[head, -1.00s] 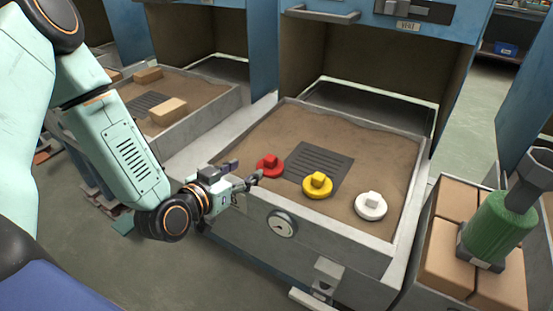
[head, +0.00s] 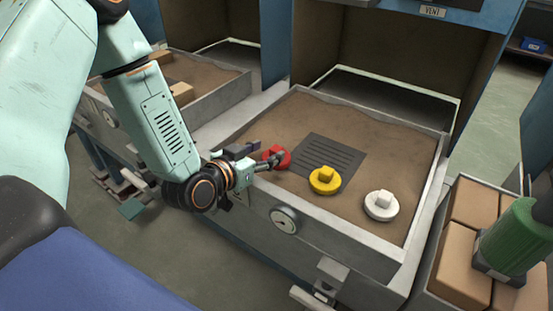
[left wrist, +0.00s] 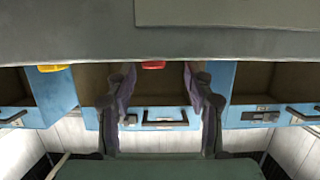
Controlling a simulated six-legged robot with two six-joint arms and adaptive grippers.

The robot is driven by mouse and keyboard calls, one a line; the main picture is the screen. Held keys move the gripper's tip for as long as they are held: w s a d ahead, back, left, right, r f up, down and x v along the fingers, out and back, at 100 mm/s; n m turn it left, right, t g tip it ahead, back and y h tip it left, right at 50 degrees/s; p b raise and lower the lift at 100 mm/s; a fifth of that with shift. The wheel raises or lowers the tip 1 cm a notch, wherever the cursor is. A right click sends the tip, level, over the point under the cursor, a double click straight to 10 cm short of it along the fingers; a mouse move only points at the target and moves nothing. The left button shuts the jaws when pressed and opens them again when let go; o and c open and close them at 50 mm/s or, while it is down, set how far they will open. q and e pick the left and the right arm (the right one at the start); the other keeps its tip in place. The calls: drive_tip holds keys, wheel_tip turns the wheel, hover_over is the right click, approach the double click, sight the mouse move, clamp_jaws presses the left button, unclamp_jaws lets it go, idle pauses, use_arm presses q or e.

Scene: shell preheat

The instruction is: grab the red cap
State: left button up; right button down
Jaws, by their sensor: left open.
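The red cap (head: 271,153) is a round disc with a raised grip block, lying on the sand near the left front edge of the tray (head: 421,236). My left gripper (head: 260,157) is open at the tray's near wall, one finger overlapping the cap in the head view. In the left wrist view the cap (left wrist: 153,65) shows between the two open fingers (left wrist: 159,80), beyond their tips and partly hidden by a grey edge. I cannot tell whether the fingers touch it. My right gripper is not in view.
A yellow cap (head: 325,181) and a white cap (head: 381,206) lie to the right of the red one. A dark grille (head: 335,155) lies in the sand behind. A gauge (head: 284,220) sits on the front wall.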

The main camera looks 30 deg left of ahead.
sight(274, 152)
use_arm(q)
drive_tip(key=w, duration=0.1)
drive_tip(key=w+d+f+b, duration=0.1)
drive_tip(key=shift+w+d+f, duration=0.15)
drive_tip(key=shift+w+d, duration=0.05)
drive_tip(key=shift+w, duration=0.2)
drive_tip(key=shift+w+f+b, duration=0.15)
drive_tip(key=shift+w+b, duration=0.2)
drive_tip(key=shift+w, duration=0.2)
drive_tip(key=shift+a, duration=0.1)
drive_tip(key=shift+s, duration=0.1)
drive_tip(key=shift+c, duration=1.1)
clamp_jaws()
